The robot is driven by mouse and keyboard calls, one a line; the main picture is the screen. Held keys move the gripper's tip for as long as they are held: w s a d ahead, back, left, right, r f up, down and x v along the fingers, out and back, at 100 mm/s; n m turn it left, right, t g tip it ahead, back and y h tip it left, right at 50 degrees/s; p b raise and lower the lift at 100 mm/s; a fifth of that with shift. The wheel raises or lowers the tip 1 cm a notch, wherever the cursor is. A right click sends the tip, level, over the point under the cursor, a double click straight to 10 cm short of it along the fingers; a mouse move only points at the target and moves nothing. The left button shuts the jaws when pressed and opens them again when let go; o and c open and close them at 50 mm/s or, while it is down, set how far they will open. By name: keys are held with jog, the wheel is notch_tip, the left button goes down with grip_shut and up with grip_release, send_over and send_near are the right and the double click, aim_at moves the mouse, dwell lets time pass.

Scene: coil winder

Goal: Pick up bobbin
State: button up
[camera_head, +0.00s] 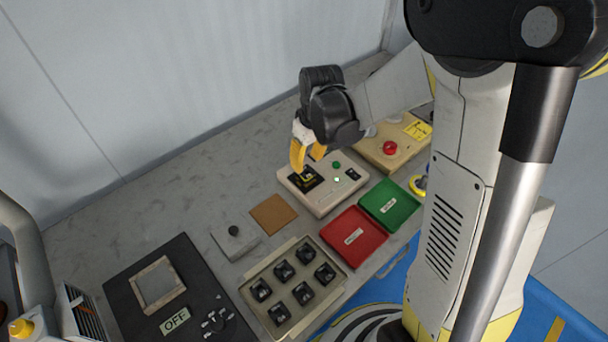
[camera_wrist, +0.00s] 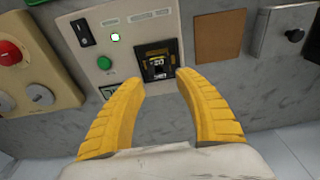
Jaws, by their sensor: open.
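A dark bobbin with a yellowish label (camera_wrist: 157,66) sits in the black recess of a cream test box; in the head view the bobbin (camera_head: 308,178) is partly covered by my fingers. My gripper (camera_head: 307,158) has two yellow fingers, open and empty, just above that box. In the wrist view my fingertips (camera_wrist: 162,80) point at the near edge of the recess, one towards each side of the bobbin. I cannot tell whether they touch it. Several more black bobbins (camera_head: 283,271) stand in a beige tray (camera_head: 247,289).
The cream box (camera_head: 322,203) has a green button and a lit green lamp. A red tray (camera_head: 352,238) and a green tray (camera_head: 390,204) lie in front. A brown pad (camera_head: 273,214) is left. A beige box with a red button (camera_head: 390,148) stands right, near my arm.

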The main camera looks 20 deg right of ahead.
aim_at(306, 173)
jog(key=f+b, duration=0.1)
jog(key=f, duration=0.2)
jog(key=f+b, duration=0.2)
jog(key=f, duration=0.1)
jog(key=shift+w+f, duration=0.2)
jog(key=shift+f, duration=0.05)
jog(key=shift+r, duration=0.1)
jog(key=c, duration=0.8)
jog(key=shift+c, duration=0.2)
notch_tip(306, 173, up, 4)
jog(key=p, duration=0.2)
jog(key=shift+r+p, duration=0.25)
jog(key=shift+p, duration=0.05)
jog(key=s+d+r+p, duration=0.1)
jog(key=s+d+r, duration=0.1)
jog(key=d, duration=0.1)
jog(key=s+d+r+p, duration=0.1)
jog(key=s+d+r, duration=0.1)
jog(key=d, duration=0.1)
jog(key=s+d+r+p, duration=0.1)
jog(key=s+d+r, duration=0.1)
jog(key=d, duration=0.2)
jog(key=shift+s+r, duration=0.1)
jog(key=shift+r, duration=0.15)
jog(key=shift+a+f, duration=0.1)
jog(key=shift+a, duration=0.05)
